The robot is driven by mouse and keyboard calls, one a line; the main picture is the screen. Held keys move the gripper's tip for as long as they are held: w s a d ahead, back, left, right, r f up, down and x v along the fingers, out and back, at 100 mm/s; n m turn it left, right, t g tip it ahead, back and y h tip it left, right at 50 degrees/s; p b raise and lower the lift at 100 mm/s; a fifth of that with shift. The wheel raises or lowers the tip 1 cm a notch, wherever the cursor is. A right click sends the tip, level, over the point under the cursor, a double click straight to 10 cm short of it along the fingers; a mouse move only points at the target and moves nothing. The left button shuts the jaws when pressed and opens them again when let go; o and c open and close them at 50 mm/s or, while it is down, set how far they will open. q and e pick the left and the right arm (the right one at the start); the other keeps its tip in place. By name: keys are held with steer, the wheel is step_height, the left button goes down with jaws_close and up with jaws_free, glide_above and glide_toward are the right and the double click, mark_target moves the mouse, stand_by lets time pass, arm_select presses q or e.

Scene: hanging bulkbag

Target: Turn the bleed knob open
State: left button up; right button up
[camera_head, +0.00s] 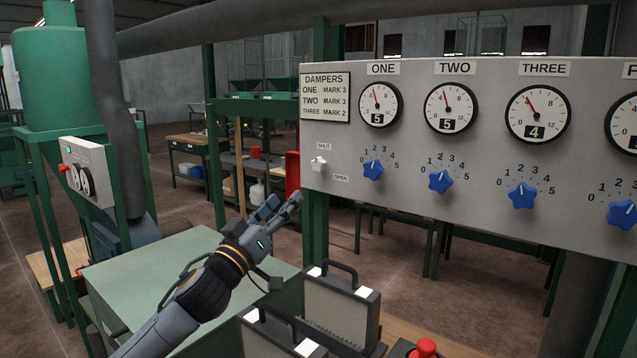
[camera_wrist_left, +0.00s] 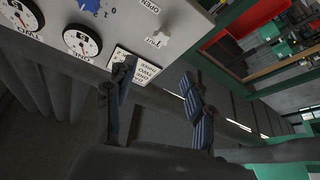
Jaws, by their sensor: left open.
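The bleed knob (camera_head: 318,163) is a small white knob at the left end of the grey gauge panel (camera_head: 455,217). A SHUT label sits above it and an OPEN label below right. I cannot tell its exact turn. In the left wrist view the knob (camera_wrist_left: 163,33) shows near the top, beyond the fingertips. My left gripper (camera_head: 282,206) is open and empty, below and left of the knob and apart from it. Its spread fingers also show in the left wrist view (camera_wrist_left: 155,82). My right gripper is in neither view.
Blue star-shaped dials, such as one (camera_head: 373,170), sit right of the knob under round gauges. A green post (camera_head: 316,235) stands under the panel. A green-topped cabinet (camera_head: 150,268), grey cases (camera_head: 341,307) and a red button (camera_head: 426,347) lie below.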

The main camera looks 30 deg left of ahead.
mark_target(316, 166)
arm_select(q)
steer(key=p+x, duration=0.5)
steer(key=x, duration=0.7)
steer(key=shift+w, duration=0.3)
steer(key=shift+x, duration=0.8)
steer(key=shift+f, duration=0.15)
jaws_close()
